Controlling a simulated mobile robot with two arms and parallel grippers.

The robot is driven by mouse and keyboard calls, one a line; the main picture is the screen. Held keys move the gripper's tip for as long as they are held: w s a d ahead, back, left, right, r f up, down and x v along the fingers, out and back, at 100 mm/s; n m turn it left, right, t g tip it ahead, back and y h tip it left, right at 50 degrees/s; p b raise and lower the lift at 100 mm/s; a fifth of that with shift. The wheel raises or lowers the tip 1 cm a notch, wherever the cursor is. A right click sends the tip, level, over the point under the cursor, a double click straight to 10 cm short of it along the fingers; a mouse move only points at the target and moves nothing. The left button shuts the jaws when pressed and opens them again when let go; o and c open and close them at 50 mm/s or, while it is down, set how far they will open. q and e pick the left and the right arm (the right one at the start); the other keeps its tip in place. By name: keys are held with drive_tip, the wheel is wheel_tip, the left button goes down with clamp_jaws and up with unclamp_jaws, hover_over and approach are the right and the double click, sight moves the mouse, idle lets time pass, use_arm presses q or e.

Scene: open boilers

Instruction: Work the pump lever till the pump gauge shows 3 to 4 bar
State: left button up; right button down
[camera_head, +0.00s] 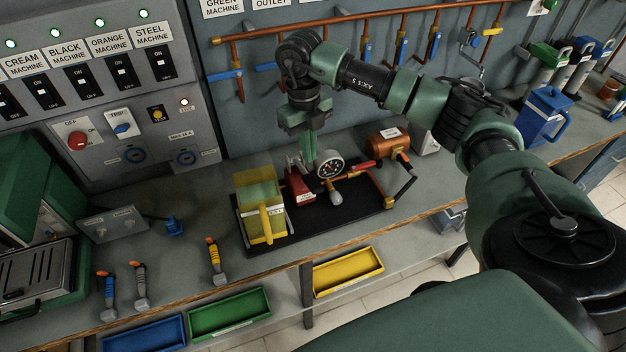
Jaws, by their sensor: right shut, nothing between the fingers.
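A small pump rig stands on a black tray (318,221) on the bench. It has a red block (297,188), a round white-faced pump gauge (330,167) and copper pipework. The gauge needle is too small to read. A bar with a dark grip (405,188) sticks out at the rig's right end, and a red handle (362,164) lies by the gauge; I cannot tell which part is the pump lever. My right gripper (308,158) points down over the rig, just above the red block and left of the gauge. It is shut and empty. My left gripper is out of view.
A yellow translucent tank (262,208) stands on the tray's left part, a copper cylinder (388,144) behind its right end. Several hand tools (214,262) lie along the bench front. Coloured bins (348,272) sit below. A switch panel (105,100) is at left.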

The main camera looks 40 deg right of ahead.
sight(311, 181)
drive_tip(key=shift+s+f+b, duration=0.2)
drive_tip(key=shift+f+b, duration=0.6)
drive_tip(key=shift+f, duration=0.95)
drive_tip(key=shift+s+f+b, duration=0.2)
drive_tip(key=shift+f+b, duration=0.55)
drive_tip(key=shift+f, duration=0.95)
